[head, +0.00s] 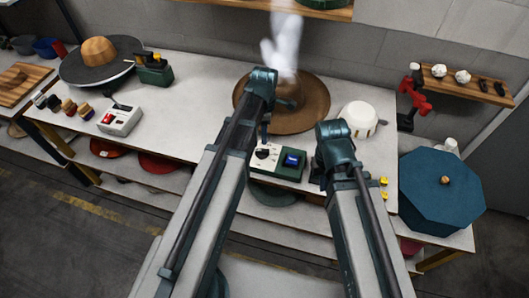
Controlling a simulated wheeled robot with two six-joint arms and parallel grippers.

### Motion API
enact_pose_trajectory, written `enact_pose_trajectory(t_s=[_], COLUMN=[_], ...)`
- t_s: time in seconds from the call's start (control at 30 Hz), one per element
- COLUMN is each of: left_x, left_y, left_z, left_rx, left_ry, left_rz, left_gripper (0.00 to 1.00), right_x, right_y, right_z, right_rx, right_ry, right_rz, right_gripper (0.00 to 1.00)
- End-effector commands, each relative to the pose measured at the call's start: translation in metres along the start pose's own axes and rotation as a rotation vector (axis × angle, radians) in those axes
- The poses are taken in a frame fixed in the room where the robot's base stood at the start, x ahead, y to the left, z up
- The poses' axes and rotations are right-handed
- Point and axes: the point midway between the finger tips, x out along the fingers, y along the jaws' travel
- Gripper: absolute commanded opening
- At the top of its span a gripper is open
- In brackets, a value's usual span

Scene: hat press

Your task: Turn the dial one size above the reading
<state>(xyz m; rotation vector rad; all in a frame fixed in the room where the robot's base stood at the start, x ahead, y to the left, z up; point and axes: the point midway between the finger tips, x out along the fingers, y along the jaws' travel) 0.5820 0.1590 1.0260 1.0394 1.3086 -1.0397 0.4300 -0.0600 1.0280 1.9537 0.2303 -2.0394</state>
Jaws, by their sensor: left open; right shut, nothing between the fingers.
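A green control box (262,172) with a pale panel stands at the front edge of the table, between my two arms. On it are a black dial (264,153) and a lit blue display (292,159). The reading is too small to make out. My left gripper (264,133) points down just above and behind the dial, open, with no clear contact. My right gripper (318,182) is shut and empty, low beside the box's right end. A brown wide-brimmed hat (312,108) lies behind the box, partly hidden by my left arm.
White steam (282,45) rises over the hat. A white round object (359,116) and a blue octagonal box (440,195) are at right. The table's centre left is clear.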

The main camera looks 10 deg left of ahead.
Motion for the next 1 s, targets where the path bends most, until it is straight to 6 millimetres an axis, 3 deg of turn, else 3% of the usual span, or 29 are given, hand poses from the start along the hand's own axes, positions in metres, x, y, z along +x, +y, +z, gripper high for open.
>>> enact_pose_trajectory(t_s=[0.03, 0.53, 0.7, 1.0], left_x=[0.015, 0.081, 0.090, 0.090], left_y=[0.000, 0.000, 0.000, 0.000], left_z=[0.000, 0.000, 0.000, 0.000], left_rx=[0.000, 0.000, 0.000, 0.000], left_ry=[0.000, 0.000, 0.000, 0.000], left_rz=[0.000, 0.000, 0.000, 0.000], left_gripper=[0.53, 0.53, 0.53, 0.53], right_x=[0.015, 0.081, 0.090, 0.089], right_y=[-0.002, -0.008, -0.009, -0.009], right_z=[-0.001, -0.005, -0.005, -0.005], right_rx=[0.000, 0.002, 0.002, 0.002], right_ry=[0.000, 0.000, 0.000, 0.000], right_rz=[0.000, 0.000, 0.000, 0.000], right_gripper=[0.00, 0.00, 0.00, 0.00])
